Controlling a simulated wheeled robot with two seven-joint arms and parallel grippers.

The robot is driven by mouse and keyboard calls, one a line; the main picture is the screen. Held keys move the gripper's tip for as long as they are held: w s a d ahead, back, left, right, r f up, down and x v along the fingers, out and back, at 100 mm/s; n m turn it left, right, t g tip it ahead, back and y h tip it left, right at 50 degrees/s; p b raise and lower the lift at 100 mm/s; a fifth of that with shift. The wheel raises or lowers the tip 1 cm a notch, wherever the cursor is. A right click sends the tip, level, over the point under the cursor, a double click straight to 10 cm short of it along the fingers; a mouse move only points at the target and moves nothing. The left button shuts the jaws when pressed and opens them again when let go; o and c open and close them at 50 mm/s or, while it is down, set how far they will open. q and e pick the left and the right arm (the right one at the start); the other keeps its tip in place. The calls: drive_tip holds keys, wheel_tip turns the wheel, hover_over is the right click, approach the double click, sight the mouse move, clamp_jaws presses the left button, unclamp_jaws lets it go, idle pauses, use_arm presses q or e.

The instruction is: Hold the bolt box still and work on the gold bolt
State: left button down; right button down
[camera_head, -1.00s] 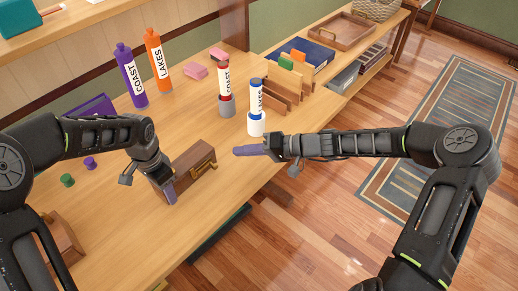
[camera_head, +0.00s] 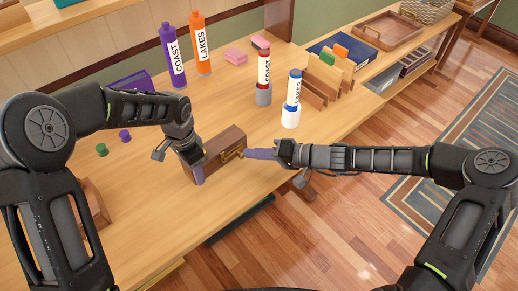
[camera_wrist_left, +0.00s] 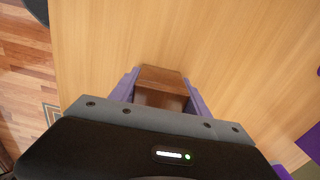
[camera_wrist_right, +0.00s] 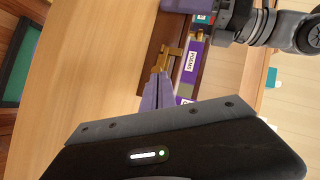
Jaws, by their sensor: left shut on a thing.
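The bolt box (camera_head: 222,143) is a brown wooden block standing on the table, with the gold bolt (camera_head: 232,153) on its front side. My left gripper (camera_head: 199,174) is shut on the box's left end; in the left wrist view a purple finger lies on each side of the box (camera_wrist_left: 161,84). My right gripper (camera_head: 249,153) has its purple fingers together, with the tips right beside the gold bolt. In the right wrist view the fingertips (camera_wrist_right: 158,78) are at the gold bolt (camera_wrist_right: 166,60); whether they touch it I cannot tell.
A purple book (camera_head: 138,84) lies behind my left arm. Two labelled tubes in grey (camera_head: 263,95) and white (camera_head: 290,117) holders stand to the right. The table's front edge is close to the box.

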use_arm(q)
drive_tip(key=shift+d, duration=0.1)
use_arm(e)
drive_tip(key=shift+w+d+r, duration=0.2)
drive_tip(key=shift+d, duration=0.1)
drive_tip(key=d, duration=0.1)
drive_tip(key=d+r, duration=0.1)
drive_tip(key=w+d, duration=0.1)
drive_tip(key=shift+d+r, duration=0.15)
drive_tip(key=shift+r, duration=0.15)
drive_tip(key=v, duration=0.9)
drive_tip(key=shift+s+r, duration=0.1)
drive_tip(key=shift+s, duration=0.05)
use_arm(q)
drive_tip(key=shift+c, duration=2.2)
unclamp_jaws()
